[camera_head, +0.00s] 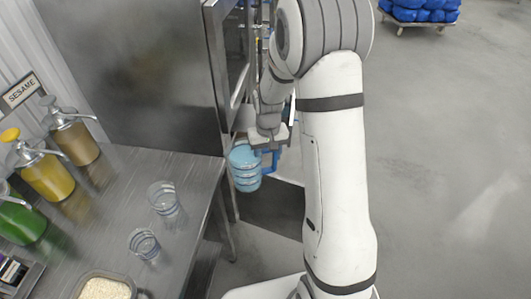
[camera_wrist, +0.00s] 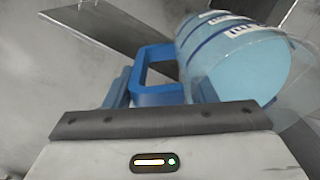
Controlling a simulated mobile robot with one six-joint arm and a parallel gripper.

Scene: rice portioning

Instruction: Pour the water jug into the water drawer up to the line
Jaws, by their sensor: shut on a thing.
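The water jug (camera_head: 245,167) is a clear cylinder with blue bands and light blue water in it. In the head view it hangs beside the steel cabinet, past the table's far right corner. In the wrist view the jug (camera_wrist: 235,58) lies at the upper right, and its blue handle (camera_wrist: 158,92) sits between my fingers. My gripper (camera_wrist: 160,90) is shut on the handle. In the head view my gripper (camera_head: 272,145) is partly hidden by my own arm. I cannot make out the water drawer or its line for certain.
A steel table (camera_head: 110,225) holds pump bottles (camera_head: 50,178), two clear cups (camera_head: 163,198) and a tray of rice (camera_head: 103,288). A tall steel cabinet (camera_head: 135,75) stands behind it. Blue sacks (camera_head: 422,10) lie on a trolley at the far right. The right floor is clear.

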